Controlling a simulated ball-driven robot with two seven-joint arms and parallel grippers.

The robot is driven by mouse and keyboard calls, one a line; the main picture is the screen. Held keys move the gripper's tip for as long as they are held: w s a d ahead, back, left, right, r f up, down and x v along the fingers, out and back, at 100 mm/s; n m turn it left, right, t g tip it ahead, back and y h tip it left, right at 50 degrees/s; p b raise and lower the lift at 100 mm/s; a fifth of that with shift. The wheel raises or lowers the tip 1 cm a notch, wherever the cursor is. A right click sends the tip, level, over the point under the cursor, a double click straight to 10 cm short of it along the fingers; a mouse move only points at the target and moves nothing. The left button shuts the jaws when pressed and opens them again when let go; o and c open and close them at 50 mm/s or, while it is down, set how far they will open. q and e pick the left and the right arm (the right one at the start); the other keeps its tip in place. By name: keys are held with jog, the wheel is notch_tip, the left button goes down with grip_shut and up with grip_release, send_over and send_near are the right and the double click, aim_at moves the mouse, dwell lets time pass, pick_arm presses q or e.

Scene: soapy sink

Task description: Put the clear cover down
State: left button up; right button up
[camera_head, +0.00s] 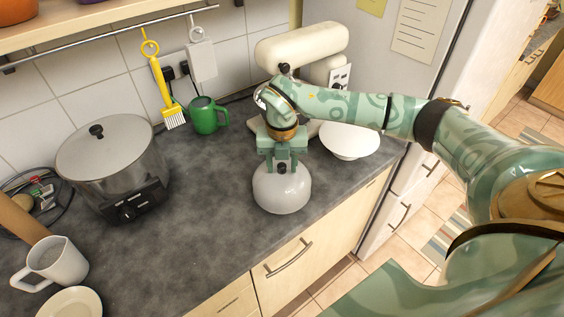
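The clear cover (282,190) is a see-through, greyish dome with a dark knob on top, in the middle of the head view. My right gripper (282,166) is above it, pointing down, with its fingers on either side of the knob, and looks shut on it. The cover is upright, over the grey counter near its front edge. I cannot tell whether its rim touches the counter. My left gripper is not in view.
A white bowl (349,140) stands right of the cover, near a cream mixer (302,45). A lidded pot (110,160) stands left, with a white mug (50,262) and plate (70,303) in front. The counter (200,215) between is clear.

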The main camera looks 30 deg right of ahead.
jog(key=shift+r, duration=0.1)
notch_tip(320, 180, up, 12)
jog(key=p, duration=0.1)
dwell(0.6)
